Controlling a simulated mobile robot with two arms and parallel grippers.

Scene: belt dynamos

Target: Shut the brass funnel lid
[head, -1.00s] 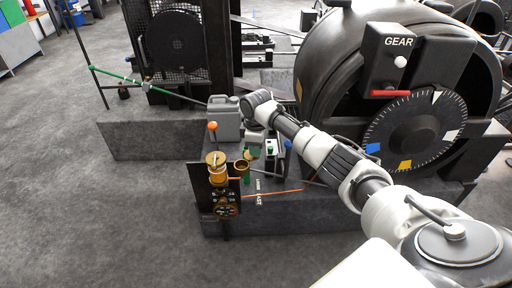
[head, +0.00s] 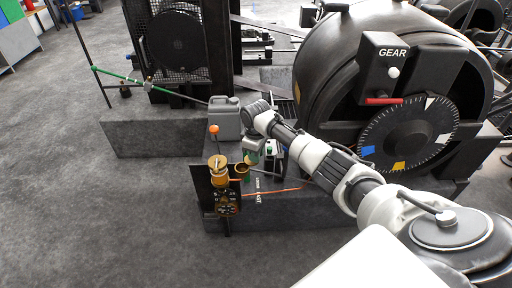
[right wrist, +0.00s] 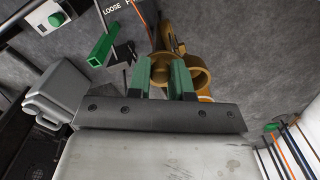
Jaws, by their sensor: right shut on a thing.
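In the right wrist view the funnel's open ring (right wrist: 200,74) shows just right of my fingers. My right gripper (head: 251,158) reaches down close to the funnel. In the right wrist view its green fingers (right wrist: 162,78) are shut on a brass piece (right wrist: 160,68), which looks like the funnel lid. The fingers hide part of it, and I cannot tell the lid's exact angle. My left gripper is not in view.
An orange-knobbed lever (head: 214,130) stands behind the fitting. A grey jerrycan (head: 225,118) and a small box with a green button (head: 268,151) stand close to my right arm. The large dynamo with its dial (head: 405,138) is at the right. Floor at the front left is clear.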

